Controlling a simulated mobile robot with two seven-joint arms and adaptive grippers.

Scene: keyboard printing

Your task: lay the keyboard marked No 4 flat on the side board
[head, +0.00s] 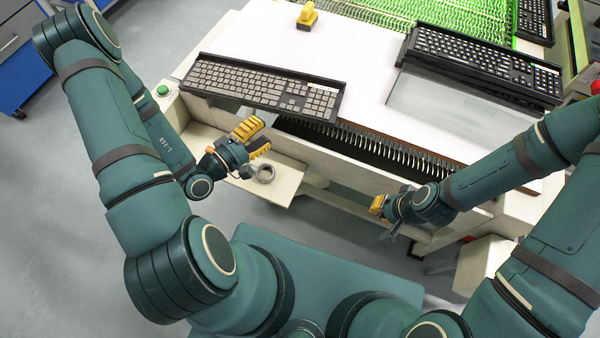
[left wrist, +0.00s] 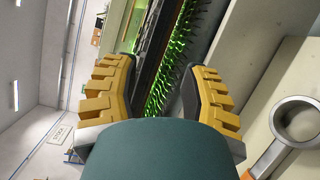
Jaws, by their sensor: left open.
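A keyboard with grey keys (head: 262,84) lies on the front left of the white work surface (head: 340,45), its near right edge reaching over the dark bristled slot. Black keyboards (head: 480,62) lie at the right, and another black one (head: 535,22) is at the far right corner. I cannot read any number on them. My left gripper (head: 258,138) is open and empty, in front of and below the grey keyboard; its yellow fingers also show in the left wrist view (left wrist: 160,92). My right gripper (head: 379,206) is low before the machine's front; its fingers are too small to judge.
A pale shelf (head: 235,180) below my left gripper holds a ring-ended tool (head: 264,172), also in the left wrist view (left wrist: 295,122). A green button (head: 162,90) is at the left corner, a yellow object (head: 307,16) at the back. Green-lit bristles (head: 420,25) lie behind.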

